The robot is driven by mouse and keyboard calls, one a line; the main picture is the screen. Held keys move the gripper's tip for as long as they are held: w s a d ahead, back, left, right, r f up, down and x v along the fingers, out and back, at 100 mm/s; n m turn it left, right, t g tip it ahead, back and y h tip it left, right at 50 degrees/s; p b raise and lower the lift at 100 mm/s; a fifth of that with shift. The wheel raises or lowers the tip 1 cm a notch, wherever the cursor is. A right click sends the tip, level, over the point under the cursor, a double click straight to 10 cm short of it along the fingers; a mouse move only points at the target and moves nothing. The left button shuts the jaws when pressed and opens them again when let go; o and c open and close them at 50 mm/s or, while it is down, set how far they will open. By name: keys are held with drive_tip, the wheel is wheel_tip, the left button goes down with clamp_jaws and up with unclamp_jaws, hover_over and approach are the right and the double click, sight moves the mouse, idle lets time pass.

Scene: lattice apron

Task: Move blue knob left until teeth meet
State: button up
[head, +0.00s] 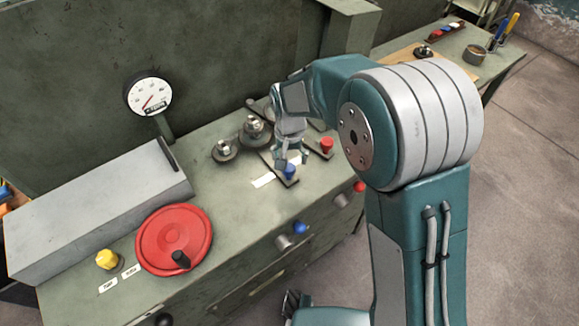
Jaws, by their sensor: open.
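The blue knob (289,172) stands on a dark slide plate on the green machine top, at the front end of the plate. My gripper (282,160) is open, just behind and above the knob. Its fingers point down, close to the knob; I cannot tell whether they touch it. Two metal gears, a front-left gear (225,149) and a larger gear (255,130), sit to the left of my gripper. Part of the gear area behind my gripper is hidden, and I cannot make out the teeth clearly.
A red knob (326,145) stands close to the right of my gripper. A red handwheel (174,240), a yellow knob (107,259) and a long grey box (95,215) are at the left. A dial gauge (148,95) rises behind. A workbench (470,65) stands at the back right.

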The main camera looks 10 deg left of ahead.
sight(288, 167)
drive_tip(key=f, duration=0.4)
drive_tip(key=shift+a+f, duration=0.25)
drive_tip(key=shift+f, duration=0.05)
drive_tip(key=shift+d, duration=0.1)
drive_tip(key=shift+c, duration=1.2)
clamp_jaws()
